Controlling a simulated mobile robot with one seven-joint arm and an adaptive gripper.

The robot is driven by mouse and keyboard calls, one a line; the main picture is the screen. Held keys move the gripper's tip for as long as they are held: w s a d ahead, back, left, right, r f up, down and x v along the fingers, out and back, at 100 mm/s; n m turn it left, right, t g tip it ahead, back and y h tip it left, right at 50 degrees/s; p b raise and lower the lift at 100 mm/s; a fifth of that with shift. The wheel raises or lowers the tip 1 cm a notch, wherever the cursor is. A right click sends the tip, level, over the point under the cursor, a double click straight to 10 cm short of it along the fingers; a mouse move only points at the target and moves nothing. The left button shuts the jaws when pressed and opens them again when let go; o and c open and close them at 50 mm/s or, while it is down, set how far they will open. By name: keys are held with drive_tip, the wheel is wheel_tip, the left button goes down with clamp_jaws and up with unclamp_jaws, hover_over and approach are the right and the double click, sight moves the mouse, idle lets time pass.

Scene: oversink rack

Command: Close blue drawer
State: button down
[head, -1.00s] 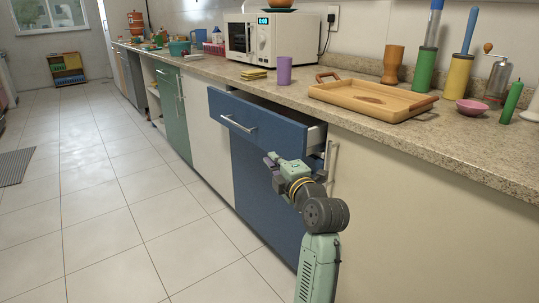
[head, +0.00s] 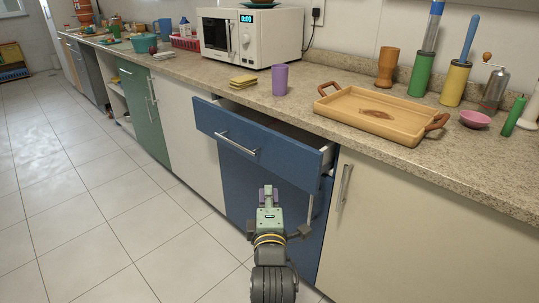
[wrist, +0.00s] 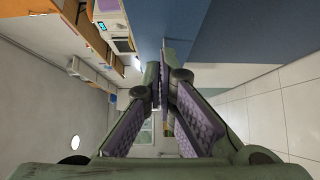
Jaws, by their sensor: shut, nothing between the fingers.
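The blue drawer (head: 262,141) is pulled partly out under the counter, with a silver bar handle (head: 236,143) on its front. Its pale side wall and a dark gap show behind the front. My gripper (head: 268,190) is shut and empty, below and in front of the drawer, apart from it. In the wrist view the purple-padded fingers (wrist: 160,95) meet at the tips, with blue panelling at the upper right; I cannot tell there which part is the drawer.
A blue cabinet door (head: 238,185) is below the drawer. Beside it are a white cabinet (head: 190,135) and a cream cabinet (head: 400,220) with a vertical handle. The counter holds a wooden tray (head: 375,112), a purple cup (head: 280,80) and a microwave (head: 265,38). The tiled floor (head: 90,200) is clear.

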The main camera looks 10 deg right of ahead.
drive_tip(key=shift+w+d+p, duration=0.45)
drive_tip(key=shift+w+d, duration=0.4)
drive_tip(key=shift+w, duration=1.15)
drive_tip(key=shift+w+d+p, duration=0.5)
drive_tip(key=shift+w+d, duration=0.3)
drive_tip(key=shift+w, duration=1.2)
drive_tip(key=shift+w+d+p, duration=0.45)
drive_tip(key=shift+w+d, duration=0.4)
drive_tip(key=shift+w, duration=1.15)
drive_tip(key=shift+w+d, duration=0.1)
drive_tip(key=shift+d, duration=0.05)
drive_tip(key=w+d+b, duration=0.1)
drive_tip(key=w+d, duration=0.1)
drive_tip(key=w+d+b, duration=0.1)
drive_tip(key=d+b, duration=0.1)
drive_tip(key=d, duration=0.1)
drive_tip(key=w+d+b, duration=0.2)
drive_tip(key=shift+w+d+f, duration=0.1)
drive_tip(key=shift+w+d, duration=0.2)
drive_tip(key=shift+d, duration=0.05)
drive_tip(key=shift+w+d+r, duration=0.1)
drive_tip(key=shift+d+r, duration=0.05)
drive_tip(key=shift+r, duration=0.05)
